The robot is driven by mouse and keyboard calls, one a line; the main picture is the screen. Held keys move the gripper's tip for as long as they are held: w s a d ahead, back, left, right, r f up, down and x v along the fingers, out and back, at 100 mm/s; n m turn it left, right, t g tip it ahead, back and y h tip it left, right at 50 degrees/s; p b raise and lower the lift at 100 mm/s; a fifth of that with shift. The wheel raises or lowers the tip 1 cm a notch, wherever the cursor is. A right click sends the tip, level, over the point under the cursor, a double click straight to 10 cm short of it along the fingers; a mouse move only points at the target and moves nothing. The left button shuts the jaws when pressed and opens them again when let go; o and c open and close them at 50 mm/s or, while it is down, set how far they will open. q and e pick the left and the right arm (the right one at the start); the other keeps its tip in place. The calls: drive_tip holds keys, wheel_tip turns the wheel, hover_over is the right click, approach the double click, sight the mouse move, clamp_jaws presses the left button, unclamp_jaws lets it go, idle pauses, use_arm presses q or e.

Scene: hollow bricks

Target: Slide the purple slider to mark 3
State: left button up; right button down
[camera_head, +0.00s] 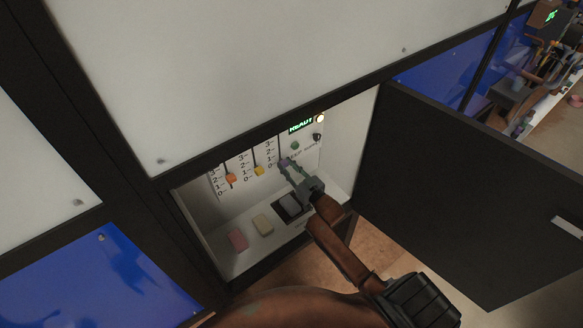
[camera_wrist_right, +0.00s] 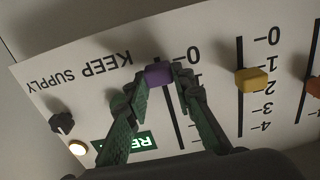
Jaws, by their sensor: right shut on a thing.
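The purple slider (camera_wrist_right: 158,75) sits on its vertical slot near the low end of its scale, about level with mark 1. The right gripper's fingers partly hide the marks, so the exact position is unclear. In the head view the purple slider (camera_head: 284,162) shows on the back panel, right of the other sliders. My right gripper (camera_wrist_right: 160,82) is shut on the purple slider, a finger on each side. It also shows in the head view (camera_head: 288,166), reaching into the open cabinet. My left gripper is not in view.
A yellow slider (camera_head: 259,171) and an orange slider (camera_head: 231,177) stand left of it. A green display (camera_head: 300,125), a lit lamp (camera_head: 320,118) and a dark knob (camera_head: 317,137) are at upper right. Pink (camera_head: 237,240) and beige (camera_head: 263,224) blocks lie below. A black door (camera_head: 470,200) stands open right.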

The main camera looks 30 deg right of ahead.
drive_tip(key=p, duration=1.1)
approach(279, 137)
drive_tip(key=w, duration=0.5)
drive_tip(key=shift+w+a+r, duration=0.1)
drive_tip(key=shift+a, duration=0.15)
drive_tip(key=c, duration=1.6)
unclamp_jaws()
drive_tip(key=s, duration=0.8)
drive_tip(key=s+d, duration=0.1)
drive_tip(key=s, duration=0.3)
drive_tip(key=shift+s+r, duration=0.1)
drive_tip(key=shift+r, duration=0.05)
